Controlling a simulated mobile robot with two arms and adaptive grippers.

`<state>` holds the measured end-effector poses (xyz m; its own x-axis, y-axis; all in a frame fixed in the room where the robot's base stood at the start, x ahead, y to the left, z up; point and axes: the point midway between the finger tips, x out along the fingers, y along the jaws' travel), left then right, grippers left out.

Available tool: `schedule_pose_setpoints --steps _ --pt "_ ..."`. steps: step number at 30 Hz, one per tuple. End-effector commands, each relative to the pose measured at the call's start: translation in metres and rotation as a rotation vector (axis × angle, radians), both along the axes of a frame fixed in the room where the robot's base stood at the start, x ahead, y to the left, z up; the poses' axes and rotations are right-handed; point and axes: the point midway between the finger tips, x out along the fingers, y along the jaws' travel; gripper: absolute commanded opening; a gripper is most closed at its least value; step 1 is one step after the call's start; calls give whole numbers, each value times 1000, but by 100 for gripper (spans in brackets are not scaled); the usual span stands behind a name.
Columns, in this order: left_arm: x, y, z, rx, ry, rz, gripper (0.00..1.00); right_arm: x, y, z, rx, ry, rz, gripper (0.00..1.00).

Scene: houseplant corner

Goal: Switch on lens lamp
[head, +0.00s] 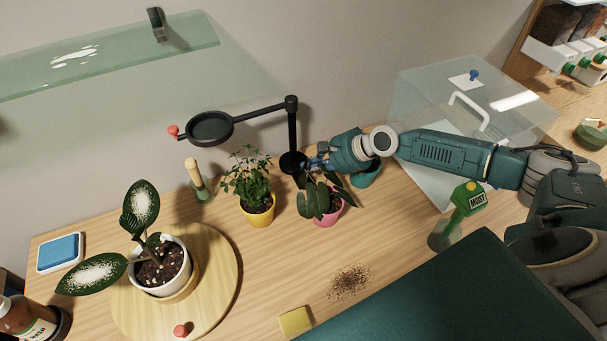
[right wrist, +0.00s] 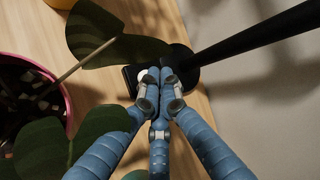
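The lens lamp (head: 210,128) is black, with a round lens on a jointed arm, a red knob at its far left and an upright post. Its lens looks dark. Its round base (head: 291,162) stands on the table behind the small pots. My right gripper (head: 312,165) is at the base's right side. In the right wrist view, the blue fingertips of my right gripper (right wrist: 160,78) are together over a small dark block at the foot of the lamp's post (right wrist: 250,35). A pale round spot shows beside the tips, partly hidden. Whether they touch it is unclear. My left gripper is out of view.
A pink pot plant (head: 328,217) stands close under my right gripper, its leaves near the fingers. A yellow pot plant (head: 257,212) is left of it. Spilled soil (head: 349,281) lies in front.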

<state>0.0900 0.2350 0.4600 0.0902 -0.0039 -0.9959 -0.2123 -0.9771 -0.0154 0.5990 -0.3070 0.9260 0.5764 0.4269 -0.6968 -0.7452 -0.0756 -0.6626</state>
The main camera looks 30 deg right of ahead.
Motion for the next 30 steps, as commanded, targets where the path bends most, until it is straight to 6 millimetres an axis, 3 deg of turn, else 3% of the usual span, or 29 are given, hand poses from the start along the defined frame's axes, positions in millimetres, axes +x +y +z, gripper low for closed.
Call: schedule_pose_setpoints --steps 30 --pt "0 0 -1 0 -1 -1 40 0 0 -9 0 0 0 0"
